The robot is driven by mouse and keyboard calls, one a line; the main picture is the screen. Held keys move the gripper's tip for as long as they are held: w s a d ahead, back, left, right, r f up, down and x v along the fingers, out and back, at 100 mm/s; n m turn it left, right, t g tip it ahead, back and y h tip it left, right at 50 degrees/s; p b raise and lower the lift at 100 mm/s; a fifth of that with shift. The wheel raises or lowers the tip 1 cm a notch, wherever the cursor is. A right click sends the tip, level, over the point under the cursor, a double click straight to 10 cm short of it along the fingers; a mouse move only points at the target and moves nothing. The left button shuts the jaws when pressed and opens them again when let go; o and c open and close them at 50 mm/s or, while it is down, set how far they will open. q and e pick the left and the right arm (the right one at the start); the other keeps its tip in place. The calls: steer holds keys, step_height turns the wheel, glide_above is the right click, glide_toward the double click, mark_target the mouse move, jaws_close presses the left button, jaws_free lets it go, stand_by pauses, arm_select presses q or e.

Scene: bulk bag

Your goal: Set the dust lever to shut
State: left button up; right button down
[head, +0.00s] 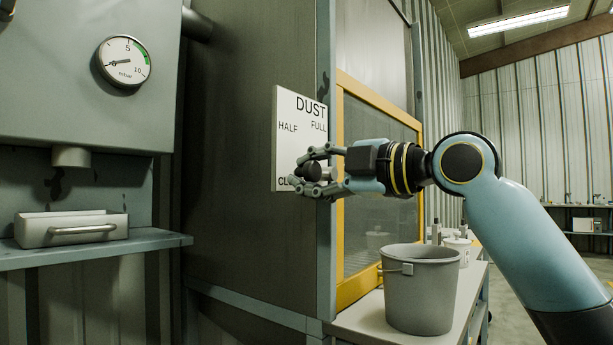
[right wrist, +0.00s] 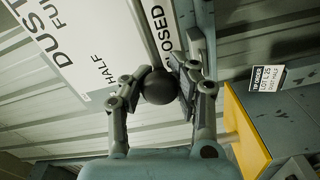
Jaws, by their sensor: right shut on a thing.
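The white dust panel (head: 288,104) is on the side of the grey cabinet, marked DUST, HALF, FULL and a partly covered word starting CL. In the right wrist view the panel (right wrist: 75,55) shows the word CLOSED beside the fingers. My right gripper (head: 318,172) is in front of the panel's lower part. It is shut on the dark round knob of the dust lever (right wrist: 158,87), which sits between its fingers. My left gripper is not in view.
A pressure gauge (head: 124,61) is on the grey housing at left, above a shelf with a handled drawer (head: 70,229). A grey bucket (head: 420,290) stands on the bench below my right arm. A yellow-framed window (head: 380,130) is behind the gripper. A small label (right wrist: 268,78) shows in the wrist view.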

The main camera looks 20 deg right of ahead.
steer(key=shift+f, duration=0.25)
steer(key=c, duration=1.5)
jaws_free()
steer(key=shift+c, duration=0.2)
steer(key=o, duration=0.4)
steer(key=shift+s+d+r, duration=0.15)
steer(key=shift+s+d, duration=0.05)
steer(key=shift+s, duration=0.25)
steer(key=shift+o, duration=1)
steer(key=shift+w+a, duration=0.1)
steer(key=shift+w, duration=0.05)
steer(key=shift+v, duration=2.6)
steer(key=shift+s+d, duration=0.4)
steer(key=shift+d, duration=0.1)
steer(key=shift+s+d, duration=0.1)
steer(key=shift+s, duration=0.45)
